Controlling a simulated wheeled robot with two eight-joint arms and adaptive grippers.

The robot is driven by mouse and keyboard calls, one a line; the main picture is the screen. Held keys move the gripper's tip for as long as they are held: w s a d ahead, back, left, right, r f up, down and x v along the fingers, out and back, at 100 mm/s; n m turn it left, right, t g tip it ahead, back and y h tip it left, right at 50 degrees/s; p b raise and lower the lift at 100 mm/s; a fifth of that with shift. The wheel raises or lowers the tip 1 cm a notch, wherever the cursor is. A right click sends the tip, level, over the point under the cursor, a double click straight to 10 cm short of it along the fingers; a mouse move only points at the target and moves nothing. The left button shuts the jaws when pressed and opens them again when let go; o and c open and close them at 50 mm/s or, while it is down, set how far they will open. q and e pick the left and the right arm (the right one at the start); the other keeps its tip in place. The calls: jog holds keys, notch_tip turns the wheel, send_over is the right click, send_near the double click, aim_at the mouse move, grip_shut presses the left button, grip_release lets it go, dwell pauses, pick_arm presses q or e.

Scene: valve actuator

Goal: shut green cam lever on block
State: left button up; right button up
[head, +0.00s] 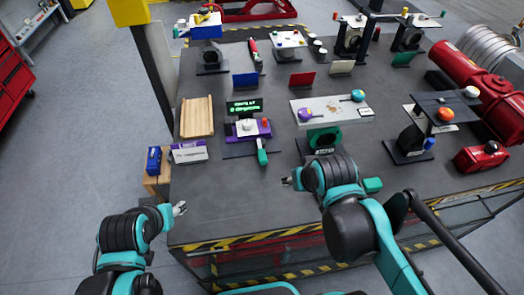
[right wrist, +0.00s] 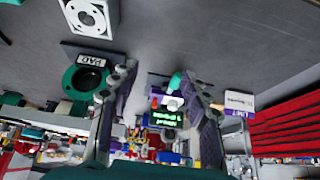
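A green ring stand (head: 324,139) is right of the block, below a light panel (head: 332,109). A white-and-purple labelled box (head: 189,152) and a wooden tray (head: 197,117) are left of it. The table front between my grippers is clear.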

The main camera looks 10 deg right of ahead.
jog(key=w+a+r+g+p, duration=0.1)
jog(key=w+r+p, duration=0.15)
jog(key=w, duration=0.25)
jog(key=g+p, duration=0.5)
send_over(262, 154)
notch_tip(262, 154, down, 5)
jog(key=shift+s+d+r, duration=0.1)
jog(key=shift+s, duration=0.05)
jog(key=shift+f, duration=0.3)
notch_tip(262, 154, down, 8)
jog(key=shift+b, duration=1.1)
jog(key=shift+c, duration=0.4)
grip_shut()
